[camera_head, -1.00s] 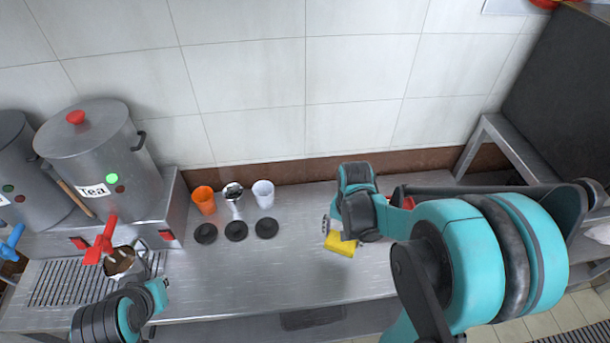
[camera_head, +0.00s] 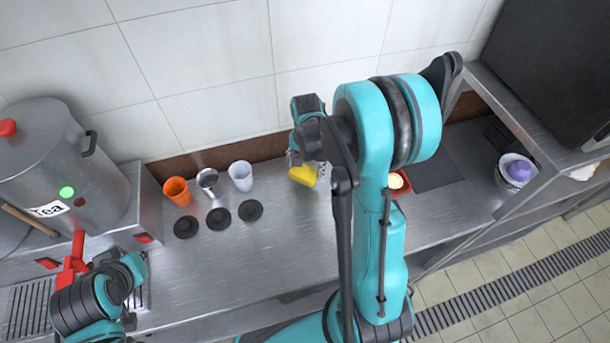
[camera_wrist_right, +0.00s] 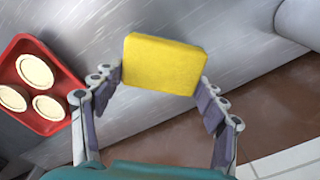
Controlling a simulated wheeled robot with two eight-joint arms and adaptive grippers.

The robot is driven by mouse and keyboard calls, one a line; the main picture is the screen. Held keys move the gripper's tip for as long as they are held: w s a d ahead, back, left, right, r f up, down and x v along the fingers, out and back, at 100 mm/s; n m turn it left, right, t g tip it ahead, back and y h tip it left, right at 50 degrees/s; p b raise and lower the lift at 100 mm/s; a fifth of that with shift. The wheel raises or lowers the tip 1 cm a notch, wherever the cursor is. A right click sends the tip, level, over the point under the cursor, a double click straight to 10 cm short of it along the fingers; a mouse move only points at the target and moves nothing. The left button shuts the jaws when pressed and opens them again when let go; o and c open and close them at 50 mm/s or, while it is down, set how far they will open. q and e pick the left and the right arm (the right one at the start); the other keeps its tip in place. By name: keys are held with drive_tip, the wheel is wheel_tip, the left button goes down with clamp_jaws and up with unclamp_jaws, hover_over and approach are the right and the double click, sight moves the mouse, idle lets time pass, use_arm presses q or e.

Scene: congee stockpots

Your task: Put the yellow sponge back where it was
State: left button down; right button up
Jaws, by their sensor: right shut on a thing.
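The yellow sponge (camera_head: 303,175) is between the fingers of my right gripper (camera_head: 308,168) over the middle of the steel counter, near the wall. In the right wrist view the sponge (camera_wrist_right: 164,64) is gripped on both sides by the fingers of my right gripper (camera_wrist_right: 161,85). I cannot tell how far it is above the counter. My left arm's wrist shows at the lower left of the head view, by the red tap; its fingers are hidden.
An orange cup (camera_head: 177,192), a metal cup (camera_head: 210,184) and a white cup (camera_head: 241,176) stand left of the sponge, with three black lids (camera_head: 220,218) before them. A red tray (camera_wrist_right: 38,82) with pale round pieces lies nearby. A tea urn (camera_head: 62,160) stands left.

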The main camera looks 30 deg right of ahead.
sight(305, 174)
drive_tip(key=shift+w+f, duration=0.2)
drive_tip(key=shift+f, duration=0.2)
wheel_tip(305, 174, down, 4)
drive_tip(key=shift+r+b, duration=0.2)
drive_tip(key=shift+b, duration=0.45)
drive_tip(key=shift+r, duration=0.1)
drive_tip(key=o, duration=1.2)
drive_tip(key=shift+f, duration=0.2)
drive_tip(key=shift+r, duration=0.15)
